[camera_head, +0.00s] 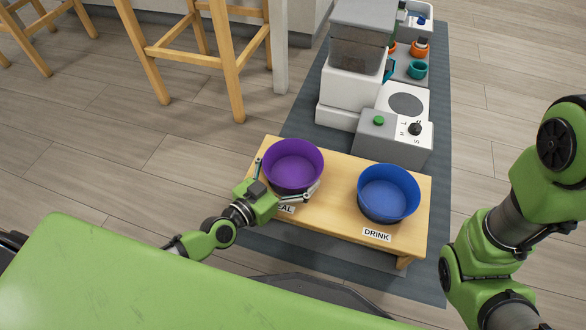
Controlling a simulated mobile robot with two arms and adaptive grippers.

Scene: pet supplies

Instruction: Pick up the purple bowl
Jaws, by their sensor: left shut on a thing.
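The purple bowl (293,160) is at the left end of a low wooden stand (330,217), above a label that ends in "AL". My left gripper (285,179) reaches in from the lower left with its fingers around the near side of the bowl and is shut on it. I cannot tell whether the bowl is lifted off the stand. My right arm shows at the right edge, but its gripper is out of the picture.
A blue bowl (388,192) sits right of the purple one, by a "DRINK" label (376,235). Behind the stand are a grey and white feeder (352,75) and a scale-like unit (403,115) on a dark mat. Wooden stools (210,45) stand at the back left.

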